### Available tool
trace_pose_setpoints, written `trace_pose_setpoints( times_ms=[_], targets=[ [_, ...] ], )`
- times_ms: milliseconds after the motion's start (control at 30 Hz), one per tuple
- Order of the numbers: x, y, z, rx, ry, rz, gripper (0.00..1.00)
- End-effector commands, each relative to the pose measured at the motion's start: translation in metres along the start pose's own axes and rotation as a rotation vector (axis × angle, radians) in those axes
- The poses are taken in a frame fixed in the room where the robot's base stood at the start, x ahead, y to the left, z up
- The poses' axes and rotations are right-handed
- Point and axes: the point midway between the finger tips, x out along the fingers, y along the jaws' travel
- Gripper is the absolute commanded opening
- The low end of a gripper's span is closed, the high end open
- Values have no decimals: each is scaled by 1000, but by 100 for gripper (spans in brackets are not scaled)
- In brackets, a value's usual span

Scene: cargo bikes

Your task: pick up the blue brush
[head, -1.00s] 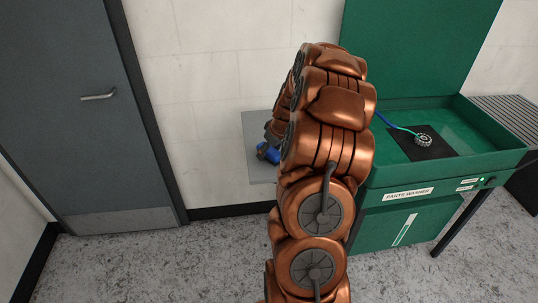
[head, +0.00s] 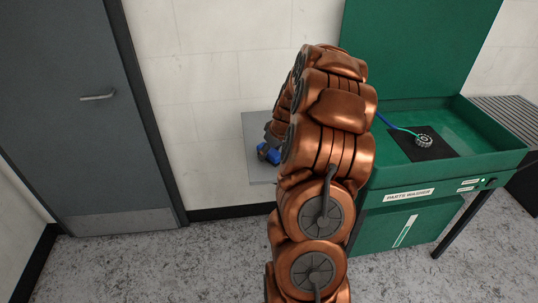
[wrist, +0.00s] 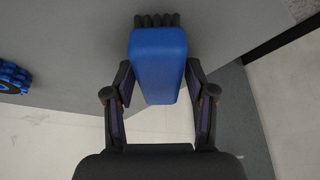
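The blue brush (wrist: 158,62) shows in the wrist view as a blue block with dark bristles at its far end. It lies between the two fingers of my gripper (wrist: 159,80). Both fingertips sit against its sides and look shut on it. The grey shelf (wrist: 60,45) is behind it, and I cannot tell whether the bristles touch it. In the head view a blue patch (head: 268,154) shows beside my arm at the grey shelf (head: 257,126). My arm hides the rest there, including the gripper.
A blue and black ribbed object (wrist: 14,77) lies on the shelf at the left of the wrist view. A green parts washer (head: 410,190) stands right of my arm. A grey door (head: 85,110) is at the left. The floor (head: 150,265) before it is clear.

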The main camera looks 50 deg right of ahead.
Motion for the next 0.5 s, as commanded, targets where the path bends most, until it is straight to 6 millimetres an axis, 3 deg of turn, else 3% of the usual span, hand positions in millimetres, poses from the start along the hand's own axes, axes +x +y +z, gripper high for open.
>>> trace_pose_setpoints(
  times_ms=[67, 400, 500],
  targets=[
    [0, 0, 0, 0, 0, 0, 44],
    [0, 0, 0, 0, 0, 0, 8],
    [0, 0, 0, 0, 0, 0, 6]
  ],
)
